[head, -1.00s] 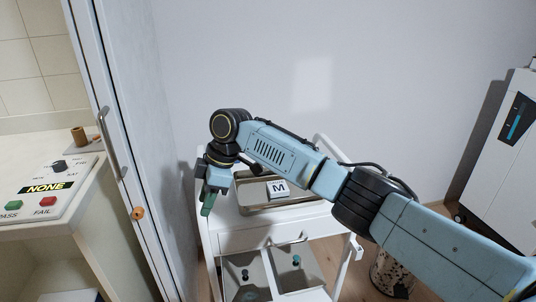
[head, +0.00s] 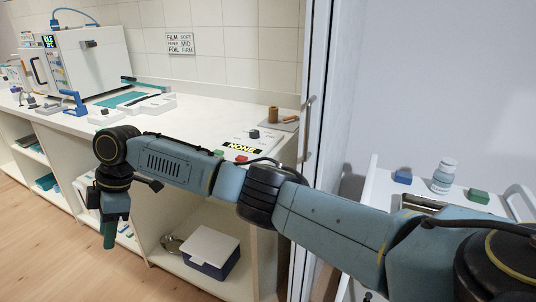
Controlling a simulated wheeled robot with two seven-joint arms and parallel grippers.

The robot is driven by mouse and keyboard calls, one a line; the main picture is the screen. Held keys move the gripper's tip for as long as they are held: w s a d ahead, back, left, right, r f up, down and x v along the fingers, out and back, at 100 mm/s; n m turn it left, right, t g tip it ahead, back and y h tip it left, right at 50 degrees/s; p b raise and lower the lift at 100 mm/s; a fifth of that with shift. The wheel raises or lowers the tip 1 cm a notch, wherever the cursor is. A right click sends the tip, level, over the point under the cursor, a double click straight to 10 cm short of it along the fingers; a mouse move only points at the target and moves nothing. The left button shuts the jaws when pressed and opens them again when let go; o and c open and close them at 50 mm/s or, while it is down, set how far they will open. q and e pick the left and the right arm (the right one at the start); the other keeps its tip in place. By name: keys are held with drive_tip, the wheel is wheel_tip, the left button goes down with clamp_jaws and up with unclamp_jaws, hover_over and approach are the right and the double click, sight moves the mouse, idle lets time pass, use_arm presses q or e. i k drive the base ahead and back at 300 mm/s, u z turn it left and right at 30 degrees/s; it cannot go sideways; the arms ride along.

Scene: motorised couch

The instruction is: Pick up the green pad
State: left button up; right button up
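My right gripper (head: 110,232) hangs at the left, pointing down in front of the counter's open lower shelves. A dark green piece shows at its tip; I cannot tell whether it is a finger or something held, and no gap between the fingers is visible. A flat green mat (head: 118,99) lies on the counter, beyond and above the gripper and apart from it. A small green block (head: 478,196) sits on the white trolley at the right, far from the gripper. I cannot tell which of these is the green pad. My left gripper is not in view.
The white counter (head: 205,118) holds a panel with a NONE label (head: 242,147), a brown cylinder (head: 273,114) and a white machine (head: 90,60). A blue-and-white box (head: 211,250) stands low inside. The trolley bears a blue block (head: 403,177) and a white bottle (head: 443,176).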

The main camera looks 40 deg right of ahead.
sight(478, 196)
drive_tip(key=u, duration=0.2)
drive_tip(key=k, duration=1.15)
drive_tip(key=z, duration=2.45)
drive_tip(key=i, duration=1.65)
drive_tip(key=z, duration=0.05)
